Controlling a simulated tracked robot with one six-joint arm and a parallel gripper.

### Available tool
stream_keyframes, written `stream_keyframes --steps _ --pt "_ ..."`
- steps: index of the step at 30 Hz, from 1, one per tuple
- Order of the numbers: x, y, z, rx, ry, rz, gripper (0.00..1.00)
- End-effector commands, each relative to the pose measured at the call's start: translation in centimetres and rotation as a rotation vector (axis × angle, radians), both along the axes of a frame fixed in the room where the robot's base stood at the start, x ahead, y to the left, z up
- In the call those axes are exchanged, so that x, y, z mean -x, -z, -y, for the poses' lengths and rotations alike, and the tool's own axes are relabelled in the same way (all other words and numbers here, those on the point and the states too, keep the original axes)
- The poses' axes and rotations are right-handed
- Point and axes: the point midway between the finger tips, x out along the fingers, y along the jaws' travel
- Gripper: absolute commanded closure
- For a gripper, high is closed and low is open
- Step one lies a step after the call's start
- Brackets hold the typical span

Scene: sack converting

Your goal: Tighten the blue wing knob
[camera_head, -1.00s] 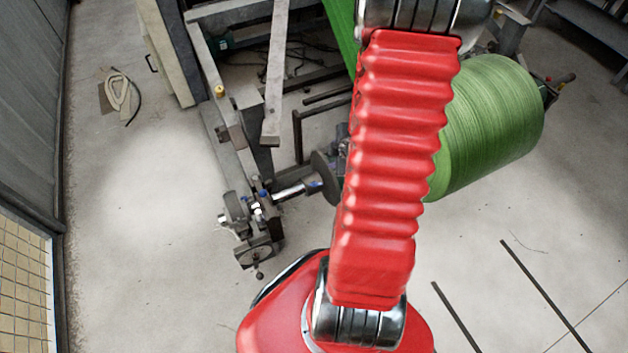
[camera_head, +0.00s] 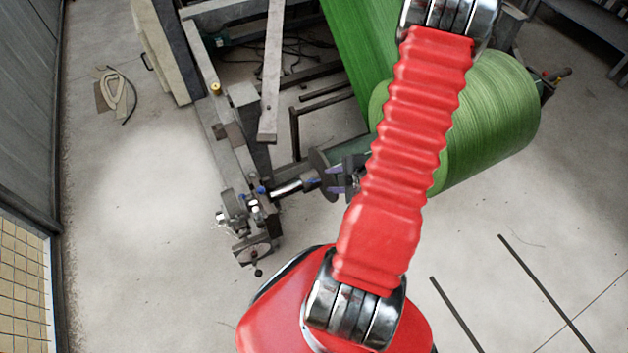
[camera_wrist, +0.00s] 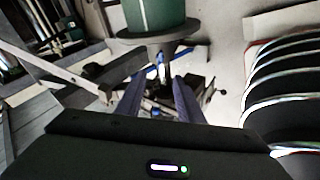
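My gripper (camera_head: 329,179) shows at the left side of my red arm, beside the dark round flange on the roll's shaft. Its two purple-blue fingers point left and are spread apart with nothing between them. In the wrist view the fingers (camera_wrist: 157,85) are open, with the shaft end beyond them. A small blue part (camera_head: 262,190) sits at the shaft support, left of the gripper. Another blue spot (camera_head: 312,181) shows on the shaft near the flange. Both are too small to tell which is the wing knob. I see no contact between gripper and either blue part.
The green roll (camera_head: 500,115) lies behind and right of my arm, with the flange (camera_head: 319,168) at its left. The grey machine frame (camera_head: 225,135) stands left of the flange. A handwheel bracket (camera_head: 252,250) sits at the support's front. Floor left of it is clear.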

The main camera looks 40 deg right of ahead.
Motion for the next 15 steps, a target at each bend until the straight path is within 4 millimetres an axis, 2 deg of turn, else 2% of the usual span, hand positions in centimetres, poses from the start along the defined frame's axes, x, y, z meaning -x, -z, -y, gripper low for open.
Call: stream_keyframes --steps 15 --pt "-2.8 3.4 -0.1 -0.002 -0.002 -0.001 0.66"
